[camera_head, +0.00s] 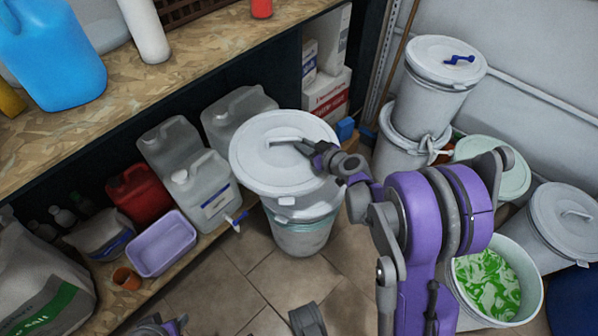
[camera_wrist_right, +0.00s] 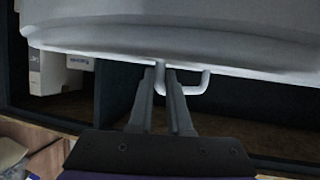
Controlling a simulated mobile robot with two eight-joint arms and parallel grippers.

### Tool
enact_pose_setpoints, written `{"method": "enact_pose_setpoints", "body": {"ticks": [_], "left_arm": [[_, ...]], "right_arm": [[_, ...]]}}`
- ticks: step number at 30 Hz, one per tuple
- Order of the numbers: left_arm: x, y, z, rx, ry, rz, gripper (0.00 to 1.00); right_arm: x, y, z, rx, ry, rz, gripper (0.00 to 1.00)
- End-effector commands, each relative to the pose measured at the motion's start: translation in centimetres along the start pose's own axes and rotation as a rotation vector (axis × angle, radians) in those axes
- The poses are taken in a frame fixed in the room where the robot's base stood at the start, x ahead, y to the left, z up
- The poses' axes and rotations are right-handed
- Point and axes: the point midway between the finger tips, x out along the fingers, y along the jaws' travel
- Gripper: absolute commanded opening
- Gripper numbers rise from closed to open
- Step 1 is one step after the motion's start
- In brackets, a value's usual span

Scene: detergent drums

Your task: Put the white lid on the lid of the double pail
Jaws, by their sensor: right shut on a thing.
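The white lid (camera_head: 265,170) is round with a bar handle on top. My right gripper (camera_head: 297,148) is shut on that handle. The lid (camera_wrist_right: 180,38) and the fingers (camera_wrist_right: 165,82) also show in the right wrist view. In the head view the lid overlaps a pail (camera_head: 300,238) with a teal band and hides most of its top; I cannot tell the gap between them. The double pail, two stacked white pails (camera_head: 430,98), stands at the back right. Part of my left gripper (camera_head: 160,326) shows at the bottom edge, fingers unclear.
A shelf (camera_head: 215,45) with a lower level of grey canisters (camera_head: 200,190), a red canister (camera_head: 140,193) and a lilac tub (camera_head: 162,243) runs along the left. On the right are a green-lidded pail (camera_head: 500,165), an open pail of green-white contents (camera_head: 488,283) and a lidded pail (camera_head: 565,215).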

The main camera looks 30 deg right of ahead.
Motion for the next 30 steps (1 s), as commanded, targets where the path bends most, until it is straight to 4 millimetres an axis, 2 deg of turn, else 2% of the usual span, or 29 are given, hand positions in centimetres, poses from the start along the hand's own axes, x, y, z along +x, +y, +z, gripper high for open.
{"method": "enact_pose_setpoints", "body": {"ticks": [1,3,8,15,23,30], "left_arm": [[0.3,0.0,0.1,0.0,-0.001,0.0,0.5],[0.4,0.0,0.2,0.0,-0.002,0.0,0.5],[0.8,0.0,0.3,0.0,-0.003,0.0,0.5],[2.5,0.0,0.7,0.0,-0.008,0.0,0.5],[3.2,0.0,0.9,0.0,-0.01,0.0,0.5],[4.3,0.0,1.1,0.0,-0.013,0.0,0.5]], "right_arm": [[0.3,1.9,1.6,0.006,-0.001,0.019,0.0],[0.5,3.6,3.2,0.013,0.0,0.033,0.0],[0.8,5.7,5.6,0.022,0.001,0.052,0.0],[2.6,5.7,9.9,0.021,0.001,0.053,0.0],[3.4,5.5,11.9,0.021,0.001,0.052,0.0],[4.5,5.4,14.7,0.021,0.001,0.052,0.0]]}}
